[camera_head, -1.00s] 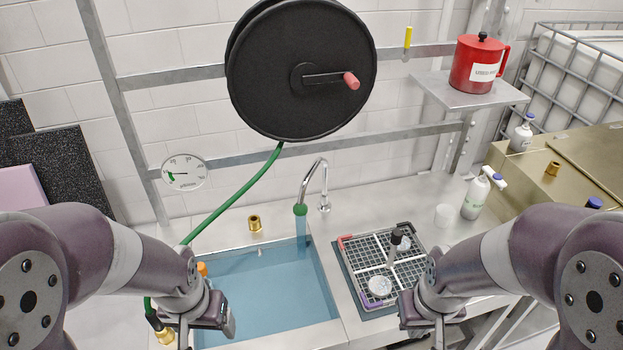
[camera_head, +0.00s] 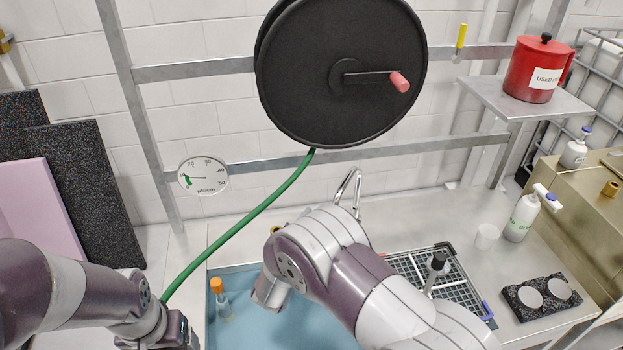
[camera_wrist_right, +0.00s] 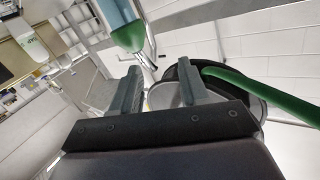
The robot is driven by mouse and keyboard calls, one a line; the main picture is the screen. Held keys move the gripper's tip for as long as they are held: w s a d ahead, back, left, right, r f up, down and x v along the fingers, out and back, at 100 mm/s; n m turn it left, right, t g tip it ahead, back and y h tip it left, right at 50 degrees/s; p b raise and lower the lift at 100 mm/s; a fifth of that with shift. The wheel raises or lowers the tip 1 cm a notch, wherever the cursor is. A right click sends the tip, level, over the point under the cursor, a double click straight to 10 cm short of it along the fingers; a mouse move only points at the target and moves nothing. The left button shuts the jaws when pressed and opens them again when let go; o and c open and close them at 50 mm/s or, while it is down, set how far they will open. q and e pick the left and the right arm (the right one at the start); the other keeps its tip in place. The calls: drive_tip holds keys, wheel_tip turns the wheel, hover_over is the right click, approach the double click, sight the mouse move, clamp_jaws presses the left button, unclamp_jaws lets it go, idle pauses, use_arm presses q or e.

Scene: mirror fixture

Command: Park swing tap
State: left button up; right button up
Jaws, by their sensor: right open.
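The chrome swing tap (camera_head: 354,182) stands at the back edge of the blue-looking sink (camera_head: 225,268). Its arch shows in the head view; its spout end is hidden behind my right arm. My left gripper (camera_head: 165,335) is low at the left, partly cut off, beside the green hose.
The green hose (camera_head: 240,228) runs from the black reel (camera_head: 340,75) down toward my left gripper. An orange-capped bottle (camera_head: 218,290) stands at the sink's left.

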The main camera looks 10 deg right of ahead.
sight(345, 184)
drive_tip(key=shift+h, duration=0.7)
drive_tip(key=w+d, duration=0.1)
drive_tip(key=w+d+r+p, duration=0.1)
drive_tip(key=w+d, duration=0.1)
drive_tip(key=w+d+r+p, duration=0.1)
drive_tip(key=d, duration=0.1)
drive_tip(key=shift+w+d+r, duration=0.1)
drive_tip(key=shift+w, duration=0.25)
drive_tip(key=shift+m, duration=0.3)
drive_tip(key=x, duration=0.2)
drive_tip(key=p+x, duration=0.1)
drive_tip(key=x, duration=0.1)
drive_tip(key=shift+w+d, duration=0.15)
drive_tip(key=shift+d, duration=0.35)
drive_tip(key=shift+w+d, duration=0.15)
drive_tip(key=shift+w, duration=0.1)
use_arm(q)
drive_tip(key=r, duration=0.3)
drive_tip(key=shift+s+d+r, duration=0.15)
drive_tip(key=shift+s+r, duration=0.1)
drive_tip(key=shift+s, duration=0.05)
use_arm(e)
drive_tip(key=shift+w, duration=0.3)
drive_tip(key=shift+s, duration=0.1)
clamp_jaws()
